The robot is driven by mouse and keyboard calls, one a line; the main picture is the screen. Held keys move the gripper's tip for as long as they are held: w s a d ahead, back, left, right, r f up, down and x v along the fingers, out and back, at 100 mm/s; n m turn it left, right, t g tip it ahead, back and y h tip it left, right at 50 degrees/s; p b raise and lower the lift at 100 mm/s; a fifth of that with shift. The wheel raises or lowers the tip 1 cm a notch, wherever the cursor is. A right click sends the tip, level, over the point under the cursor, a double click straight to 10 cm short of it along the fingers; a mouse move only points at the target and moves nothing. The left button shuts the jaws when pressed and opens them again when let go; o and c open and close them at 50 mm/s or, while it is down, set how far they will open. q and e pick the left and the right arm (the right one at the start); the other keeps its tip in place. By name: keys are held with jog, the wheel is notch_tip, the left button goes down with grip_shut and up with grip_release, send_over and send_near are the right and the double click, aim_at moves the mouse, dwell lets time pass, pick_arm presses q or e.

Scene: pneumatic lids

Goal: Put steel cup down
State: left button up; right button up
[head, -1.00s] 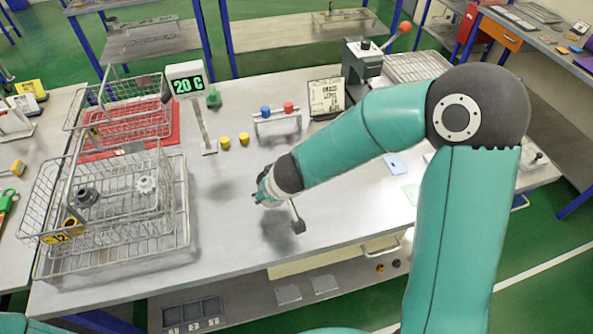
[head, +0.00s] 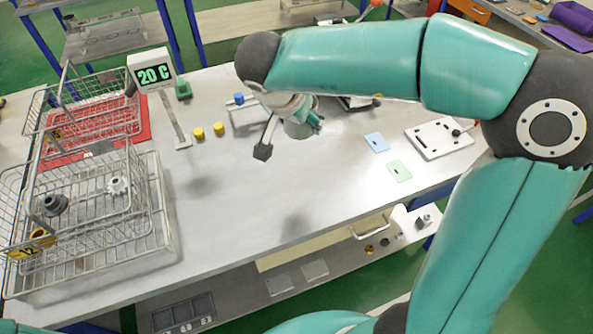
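My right gripper (head: 309,117) is over the back middle of the workbench, partly hidden behind its own forearm. A grey rounded shape, seemingly the steel cup (head: 297,130), shows just below and against its teal fingers. Its upper part is hidden by the gripper. I cannot tell whether the fingers are shut on it or whether it touches the bench. A dark block on a stalk sticks out from my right wrist. My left gripper is not in view.
The metal workbench (head: 240,225) is clear in front. Left are wire baskets (head: 160,215), a red mat (head: 70,150) and a 20 C display (head: 154,73). Yellow caps (head: 218,129) and a blue-capped rack (head: 238,100) stand near. Blue (head: 376,142) and green (head: 398,171) cards lie right.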

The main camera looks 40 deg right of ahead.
jog(key=shift+s+f, duration=0.25)
jog(key=shift+f, duration=0.15)
jog(key=b, duration=0.3)
send_over(303, 182)
jog(key=a, duration=0.2)
jog(key=f, duration=1.4)
jog(key=shift+s+d+f, duration=0.2)
jog(key=shift+s+f, duration=0.15)
notch_tip(303, 182, down, 4)
jog(key=shift+f+b, duration=0.1)
jog(key=shift+b, duration=0.65)
jog(key=o, duration=1.2)
jog(key=shift+c, duration=0.2)
jog(key=shift+o, duration=0.6)
